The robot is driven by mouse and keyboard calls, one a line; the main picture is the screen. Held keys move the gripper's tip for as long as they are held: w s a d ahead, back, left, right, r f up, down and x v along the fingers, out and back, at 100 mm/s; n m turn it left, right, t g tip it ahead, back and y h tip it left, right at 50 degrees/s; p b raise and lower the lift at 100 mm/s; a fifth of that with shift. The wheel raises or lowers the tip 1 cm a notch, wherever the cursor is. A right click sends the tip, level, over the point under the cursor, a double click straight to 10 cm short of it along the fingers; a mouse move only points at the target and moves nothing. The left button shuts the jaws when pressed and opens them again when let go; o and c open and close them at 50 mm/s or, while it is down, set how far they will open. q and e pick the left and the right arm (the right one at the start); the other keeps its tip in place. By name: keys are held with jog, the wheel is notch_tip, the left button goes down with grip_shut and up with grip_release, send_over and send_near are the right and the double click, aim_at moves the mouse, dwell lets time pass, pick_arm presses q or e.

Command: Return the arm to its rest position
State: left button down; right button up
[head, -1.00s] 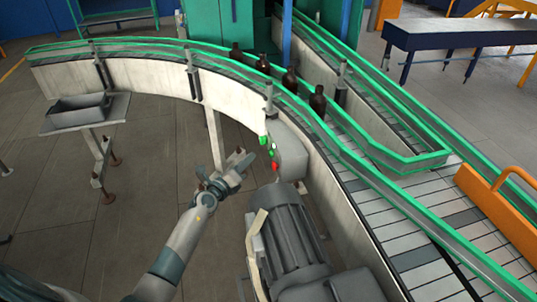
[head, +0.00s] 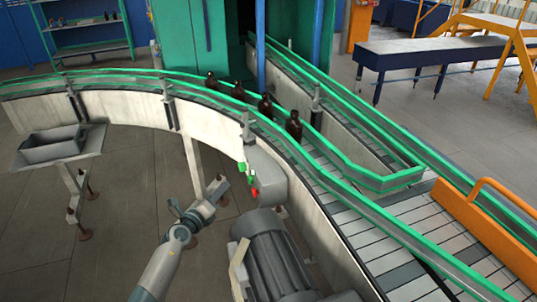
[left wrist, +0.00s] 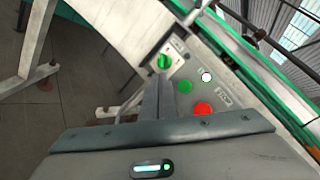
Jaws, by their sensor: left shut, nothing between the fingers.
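My left arm (head: 165,265) reaches up from the lower left in the head view. My left gripper (head: 218,186) is shut and empty, in the air just left of the grey control box (head: 266,178) on the conveyor's side. In the left wrist view, the shut fingers (left wrist: 158,98) point toward the panel and cover part of it. The panel there shows a green rotary knob (left wrist: 163,62), a green button (left wrist: 184,87), a white button (left wrist: 206,76) and a red button (left wrist: 202,109). I cannot tell any contact. My right gripper is not in view.
A grey motor (head: 268,255) stands right of my left arm. The curved conveyor (head: 120,104) with green rails carries dark bottles (head: 293,126). A grey tray on a stand (head: 60,148) is at the left. Floor (head: 110,265) left of the arm is clear.

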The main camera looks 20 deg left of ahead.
pick_arm(q)
jog(key=s+d+f+n+g+y+b, duration=0.15)
jog(key=s+f+n, duration=0.5)
jog(key=f, duration=0.75)
jog(key=s+d+f+n+g, duration=0.1)
jog(key=s+f+n+g, duration=0.25)
jog(key=s+f, duration=0.8)
jog(key=s+d+f+n+g+y, duration=0.15)
jog(key=s+f+n, duration=0.5)
jog(key=f, duration=0.85)
jog(key=s+d+f+n+g, duration=0.2)
jog(key=s+f, duration=0.4)
jog(key=s, duration=0.7)
jog(key=s+d+f+n+g+b, duration=0.1)
jog(key=s+d+f+n+g, duration=0.2)
jog(key=s, duration=1.1)
jog(key=s+d+f+n+g+h, duration=0.1)
jog(key=s+d+f+n+g, duration=0.1)
jog(key=s+f, duration=0.7)
jog(key=s+n+g, duration=0.1)
jog(key=s+g, duration=0.1)
jog(key=s, duration=0.3)
jog(key=shift+s+d+n, duration=0.15)
jog(key=shift+d+n, duration=0.05)
jog(key=shift+n, duration=0.15)
jog(key=shift+g, duration=0.25)
